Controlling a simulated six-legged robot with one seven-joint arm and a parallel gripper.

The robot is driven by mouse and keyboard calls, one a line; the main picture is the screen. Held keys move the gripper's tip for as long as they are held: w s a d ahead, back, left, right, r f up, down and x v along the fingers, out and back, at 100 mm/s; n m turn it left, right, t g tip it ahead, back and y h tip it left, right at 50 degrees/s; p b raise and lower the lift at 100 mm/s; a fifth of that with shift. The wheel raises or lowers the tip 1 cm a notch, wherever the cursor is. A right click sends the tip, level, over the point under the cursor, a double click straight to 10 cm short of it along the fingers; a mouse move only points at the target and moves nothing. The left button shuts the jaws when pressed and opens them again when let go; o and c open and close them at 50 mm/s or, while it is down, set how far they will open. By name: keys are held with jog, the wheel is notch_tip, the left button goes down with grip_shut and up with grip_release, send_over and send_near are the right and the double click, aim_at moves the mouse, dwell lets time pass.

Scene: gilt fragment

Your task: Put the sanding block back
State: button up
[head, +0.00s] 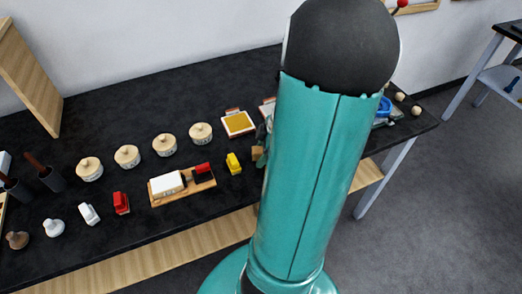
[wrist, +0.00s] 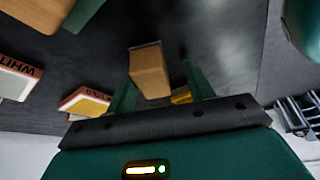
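A tan-brown block (wrist: 150,74), which looks like the sanding block, shows between the fingers of my gripper (wrist: 157,72) in the wrist view. The left finger is close along the block's left side; a dark gap shows between the block and the right finger. The fingers are apart, and I cannot tell whether the left one touches the block. In the head view my arm hides most of the gripper; a small tan block (head: 257,153) shows at the arm's left edge, just above or on the black table. The block's resting place cannot be made out.
On the black table (head: 110,110) are several round lidded pots (head: 127,156), a wooden tray (head: 183,186) with a white block, a yellow item (head: 234,163), red item (head: 121,203) and framed yellow pad (head: 238,122). The wrist view shows a labelled pad box (wrist: 86,102) nearby.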

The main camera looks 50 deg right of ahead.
jog(key=shift+r, duration=0.25)
jog(key=v, duration=1.1)
jog(key=shift+r, duration=0.35)
